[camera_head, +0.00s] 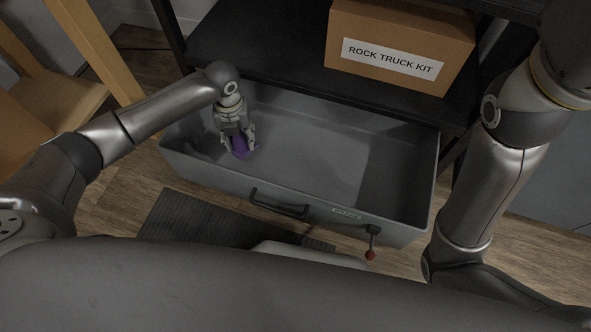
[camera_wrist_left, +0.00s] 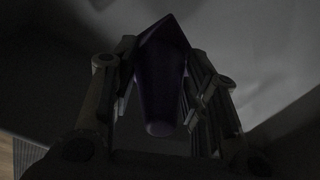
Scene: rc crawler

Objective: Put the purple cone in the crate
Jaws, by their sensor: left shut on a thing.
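The purple cone (camera_head: 240,146) is between the fingers of my left gripper (camera_head: 238,148), which is shut on it. In the left wrist view the cone (camera_wrist_left: 161,80) looks dark, with a gripper finger on each side. The grey crate (camera_head: 432,185) is a long open bin below the shelf. In the head view my left gripper and the cone are over the left part of its inside. I cannot tell whether the cone touches the crate floor. My right arm shows at the right, but its gripper is out of view.
A cardboard box labelled "ROCK TRUCK KIT" (camera_head: 400,45) sits on the dark shelf (camera_head: 260,40) behind the crate. A black handle (camera_head: 278,205) and a red-tipped lever (camera_head: 370,254) are on the crate's front. A dark mat (camera_head: 185,215) lies on the wooden floor. The right part of the crate is empty.

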